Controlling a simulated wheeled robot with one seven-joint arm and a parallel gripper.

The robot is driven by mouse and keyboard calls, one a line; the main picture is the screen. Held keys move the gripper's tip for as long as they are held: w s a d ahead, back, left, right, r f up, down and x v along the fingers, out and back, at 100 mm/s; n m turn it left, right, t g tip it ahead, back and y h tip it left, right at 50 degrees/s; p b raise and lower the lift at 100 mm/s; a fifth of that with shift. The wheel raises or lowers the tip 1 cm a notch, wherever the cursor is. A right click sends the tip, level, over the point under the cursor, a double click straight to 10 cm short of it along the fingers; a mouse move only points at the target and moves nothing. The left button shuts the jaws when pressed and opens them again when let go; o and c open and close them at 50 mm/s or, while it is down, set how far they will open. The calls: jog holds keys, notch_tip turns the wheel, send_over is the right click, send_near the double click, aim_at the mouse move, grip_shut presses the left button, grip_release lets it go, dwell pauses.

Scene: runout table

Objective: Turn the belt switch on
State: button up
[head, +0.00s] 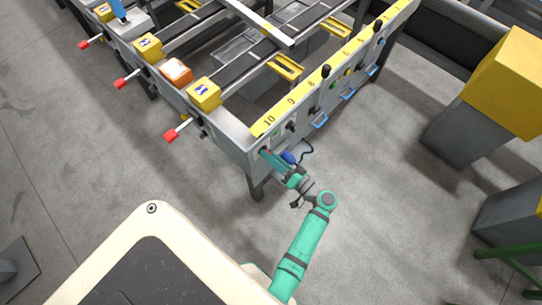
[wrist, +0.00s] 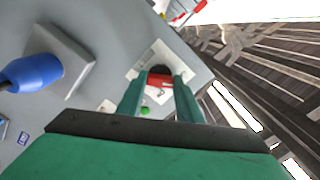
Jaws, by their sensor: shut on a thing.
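The belt switch seems to be the red handle (wrist: 159,80) with a dark part above it, on a pale plate on the grey panel. In the wrist view my gripper (wrist: 160,92) has its two green fingers on either side of the red handle, shut on it. The fingers partly hide the handle, so I cannot tell its setting. In the head view my gripper (head: 266,153) reaches the left end of the table's front panel (head: 240,150), near the number 10. The switch is too small to make out there.
A blue plug (wrist: 35,72) sticks out of a grey box left of my fingers; it also shows in the head view (head: 288,157). A green button (wrist: 146,110) lies close by the fingers. Yellow-topped posts (head: 505,85) stand at right. Floor in front is clear.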

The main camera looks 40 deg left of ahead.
jog(key=shift+d+m, duration=0.1)
jog(key=shift+m, duration=7.9)
jog(key=o, duration=1.1)
jog(key=shift+w+d, duration=0.1)
jog(key=shift+w, duration=0.05)
jog(key=d, duration=0.7)
jog(key=s+d, duration=0.1)
jog(key=d, duration=0.2)
jog(key=shift+d, duration=0.25)
